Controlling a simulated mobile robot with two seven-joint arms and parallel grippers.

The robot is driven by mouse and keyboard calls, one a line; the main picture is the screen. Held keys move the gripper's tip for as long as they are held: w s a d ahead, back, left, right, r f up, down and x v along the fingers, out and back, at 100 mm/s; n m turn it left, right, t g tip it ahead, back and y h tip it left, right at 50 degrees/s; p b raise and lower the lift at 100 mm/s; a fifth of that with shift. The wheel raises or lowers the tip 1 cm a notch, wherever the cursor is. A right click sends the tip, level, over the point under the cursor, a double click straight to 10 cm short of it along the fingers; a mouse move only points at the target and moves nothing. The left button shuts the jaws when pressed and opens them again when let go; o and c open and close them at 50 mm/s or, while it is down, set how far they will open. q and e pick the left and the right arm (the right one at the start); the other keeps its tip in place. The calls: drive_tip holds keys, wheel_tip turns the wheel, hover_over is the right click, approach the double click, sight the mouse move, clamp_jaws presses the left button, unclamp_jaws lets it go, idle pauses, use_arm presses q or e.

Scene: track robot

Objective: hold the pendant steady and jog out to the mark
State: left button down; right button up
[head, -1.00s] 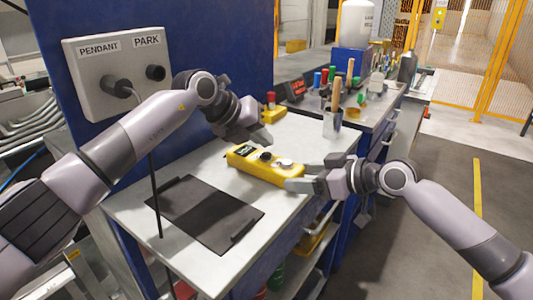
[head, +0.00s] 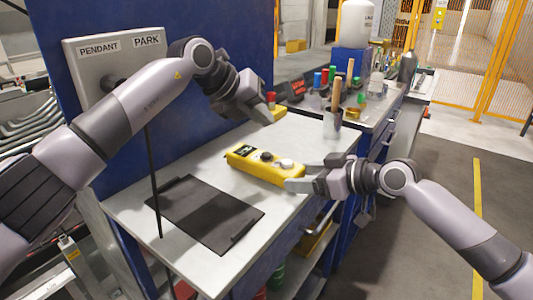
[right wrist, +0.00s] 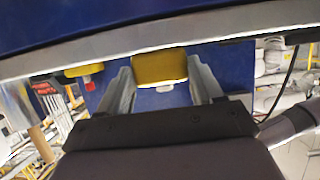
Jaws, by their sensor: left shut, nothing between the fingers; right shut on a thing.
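The yellow pendant (head: 252,166), with a small display and round knobs on top, is over the light worktop beside a dark mat. My right gripper (head: 304,176) is shut on its near right end. In the right wrist view the pendant (right wrist: 158,68) sits between the two fingers. My left gripper (head: 263,115) is shut and empty, above and behind the pendant, apart from it. The grey panel (head: 88,66) labelled PENDANT and PARK is at the left. My left arm hides most of its sockets.
The dark mat (head: 208,213) lies on the worktop (head: 128,206). A cup with wooden-handled tools (head: 333,125) stands behind, near a bench with bottles. A yellow line (head: 477,205) runs along the open grey floor at right. Yellow fencing (head: 500,70) stands at the back.

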idle(0.4)
drive_tip(key=o, duration=1.6)
